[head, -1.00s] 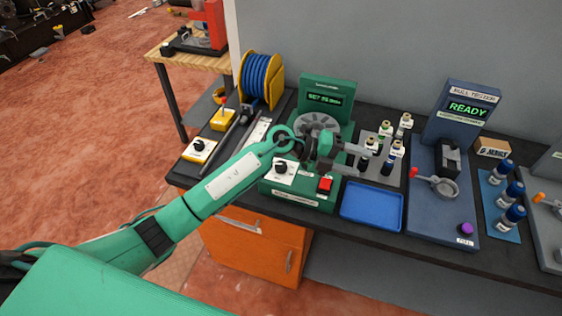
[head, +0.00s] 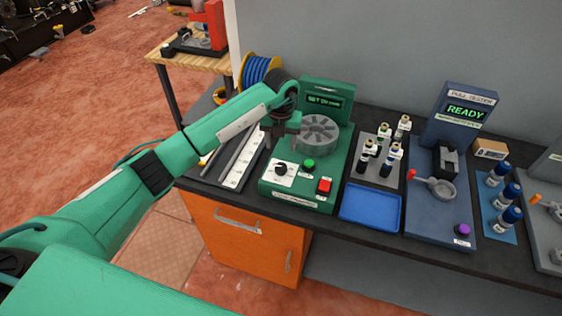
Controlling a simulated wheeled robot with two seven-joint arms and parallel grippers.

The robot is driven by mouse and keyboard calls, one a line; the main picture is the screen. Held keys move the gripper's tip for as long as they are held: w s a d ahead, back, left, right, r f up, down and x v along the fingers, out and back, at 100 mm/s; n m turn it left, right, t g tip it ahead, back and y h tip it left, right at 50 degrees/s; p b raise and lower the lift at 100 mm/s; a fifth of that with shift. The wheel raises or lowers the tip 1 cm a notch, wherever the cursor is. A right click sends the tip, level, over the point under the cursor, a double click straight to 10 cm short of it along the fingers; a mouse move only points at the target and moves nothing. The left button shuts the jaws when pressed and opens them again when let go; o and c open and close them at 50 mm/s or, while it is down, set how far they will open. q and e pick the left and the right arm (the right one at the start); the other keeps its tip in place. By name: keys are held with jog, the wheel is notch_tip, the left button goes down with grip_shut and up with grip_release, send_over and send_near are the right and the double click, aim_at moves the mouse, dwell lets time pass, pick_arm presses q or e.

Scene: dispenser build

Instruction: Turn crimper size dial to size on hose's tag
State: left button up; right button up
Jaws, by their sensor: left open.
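The green crimper (head: 335,165) stands on the bench, with a grey round die head (head: 319,132) and a lit display (head: 324,102). The display reads "SET" and a size too small to read surely. The black size dial (head: 281,170) sits on a white plate at the crimper's front left. Dark hose pieces with white tags (head: 384,156) stand upright in a grey rack to the right; the tag sizes cannot be read. My left gripper (head: 281,144) is open, pointing down, above and behind the dial and apart from it. My right gripper is out of view.
A green button (head: 308,165) and a red button (head: 324,186) are close to the dial. A blue tray (head: 371,204) lies right of the crimper. The pull tester (head: 440,195) reads "READY". A blue hose reel (head: 259,72) is behind my left arm.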

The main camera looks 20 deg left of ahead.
aim_at(281, 166)
pick_arm(q)
notch_tip(281, 166, down, 9)
jog(key=p, duration=0.3)
jog(key=shift+d+f, duration=0.1)
jog(key=shift+f, duration=0.5)
jog(key=c, duration=1)
